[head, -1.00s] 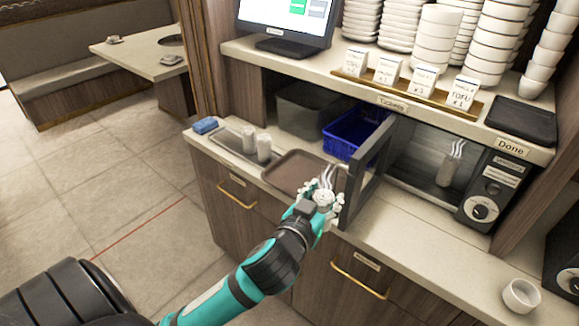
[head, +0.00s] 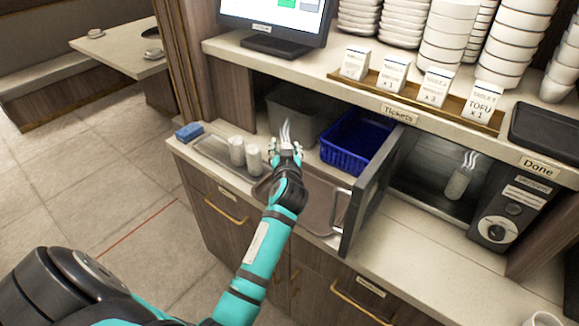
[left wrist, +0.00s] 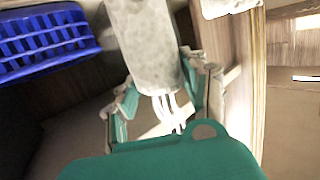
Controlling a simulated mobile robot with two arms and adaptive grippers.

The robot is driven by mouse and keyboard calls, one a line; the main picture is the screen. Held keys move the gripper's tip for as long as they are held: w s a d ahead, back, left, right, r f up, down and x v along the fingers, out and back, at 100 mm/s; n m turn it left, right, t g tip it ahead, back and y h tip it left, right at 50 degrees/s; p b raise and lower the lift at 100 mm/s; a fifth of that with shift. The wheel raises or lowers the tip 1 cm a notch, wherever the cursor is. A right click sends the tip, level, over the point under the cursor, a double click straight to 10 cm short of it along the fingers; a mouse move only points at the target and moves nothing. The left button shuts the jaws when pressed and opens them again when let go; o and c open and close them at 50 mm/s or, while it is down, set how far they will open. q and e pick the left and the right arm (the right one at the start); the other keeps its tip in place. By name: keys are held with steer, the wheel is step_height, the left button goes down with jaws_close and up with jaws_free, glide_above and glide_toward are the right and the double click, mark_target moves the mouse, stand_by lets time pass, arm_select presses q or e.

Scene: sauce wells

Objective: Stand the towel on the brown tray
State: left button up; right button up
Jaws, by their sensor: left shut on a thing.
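My left gripper (head: 285,152) is shut on a white rolled towel (left wrist: 146,45) with pale steam wisps, seen large in the left wrist view. In the head view only the towel's top shows between the fingers, with the steam above it. The gripper is over the far left part of the brown tray (head: 318,205), which lies on the counter left of the open warmer door. The gripper and arm hide part of the tray, and I cannot tell whether the towel touches it. My right gripper is not in view.
Two white towels (head: 237,151) stand on a grey tray (head: 208,149) beside a blue sponge (head: 189,131). A blue basket (head: 352,148) and a grey bin (head: 290,112) stand behind. The open door (head: 372,190) borders the right. Another steaming towel (head: 458,184) stands in the warmer.

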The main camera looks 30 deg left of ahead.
arm_select(q)
steer(key=shift+f, duration=0.4)
step_height(320, 180, down, 4)
steer(key=shift+w+a+r, duration=0.1)
steer(key=shift+w+r, duration=0.05)
steer(key=shift+r, duration=0.05)
steer(key=shift+f, duration=0.25)
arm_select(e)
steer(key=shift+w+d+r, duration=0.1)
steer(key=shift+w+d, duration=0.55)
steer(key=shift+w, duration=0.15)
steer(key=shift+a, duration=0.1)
arm_select(q)
steer(key=shift+f, duration=0.15)
steer(key=o, duration=1.2)
steer(key=shift+c, duration=0.2)
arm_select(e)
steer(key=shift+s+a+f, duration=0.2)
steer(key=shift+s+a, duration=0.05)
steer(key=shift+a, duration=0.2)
